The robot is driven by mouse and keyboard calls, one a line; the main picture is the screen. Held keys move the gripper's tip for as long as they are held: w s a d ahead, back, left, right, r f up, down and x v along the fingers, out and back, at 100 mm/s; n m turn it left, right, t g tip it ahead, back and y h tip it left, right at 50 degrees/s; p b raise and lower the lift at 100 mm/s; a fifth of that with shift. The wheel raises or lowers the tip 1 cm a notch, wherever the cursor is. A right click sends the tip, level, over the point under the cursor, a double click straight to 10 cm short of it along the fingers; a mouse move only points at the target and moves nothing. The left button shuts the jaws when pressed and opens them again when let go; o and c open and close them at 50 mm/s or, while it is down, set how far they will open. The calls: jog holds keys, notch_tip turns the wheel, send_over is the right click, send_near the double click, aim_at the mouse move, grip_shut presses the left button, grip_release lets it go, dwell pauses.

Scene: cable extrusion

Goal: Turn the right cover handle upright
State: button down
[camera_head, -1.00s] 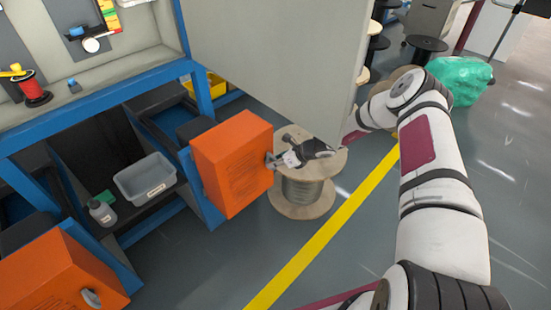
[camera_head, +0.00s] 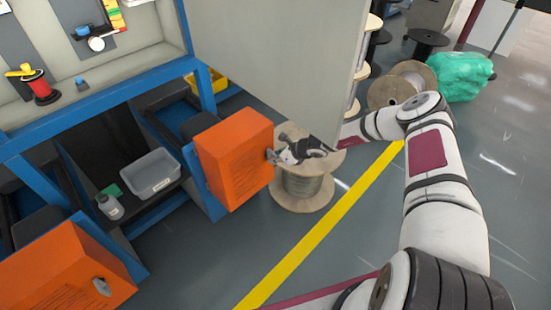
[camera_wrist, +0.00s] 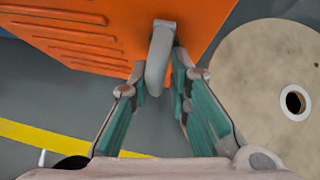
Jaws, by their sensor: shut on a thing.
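The right cover (camera_head: 232,165) is an orange box that sticks out from the blue workbench frame. Its grey handle (camera_wrist: 158,62) stands out from the orange face in the wrist view. My gripper (camera_wrist: 162,85) has its two green-padded fingers closed around the handle's free end. In the head view my gripper (camera_head: 279,154) reaches the cover's right side from the right, and the handle is mostly hidden there. A second orange cover (camera_head: 60,275) with a grey handle (camera_head: 102,286) is at the lower left.
A cable spool (camera_head: 303,188) stands on the floor just below my gripper; its round flange (camera_wrist: 270,75) is close on the right in the wrist view. A large grey panel (camera_head: 275,60) hangs above. A grey bin (camera_head: 151,174) and a bottle (camera_head: 110,206) sit on the shelf.

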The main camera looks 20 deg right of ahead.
jog(key=c, duration=1.7)
grip_release()
jog(key=shift+s+a, duration=0.15)
jog(key=shift+a, duration=0.5)
jog(key=shift+o, duration=0.2)
jog(key=shift+d, duration=0.45)
jog(key=v, duration=1.1)
jog(key=shift+s+r, duration=0.15)
jog(key=shift+r, duration=0.2)
jog(key=shift+d, duration=0.1)
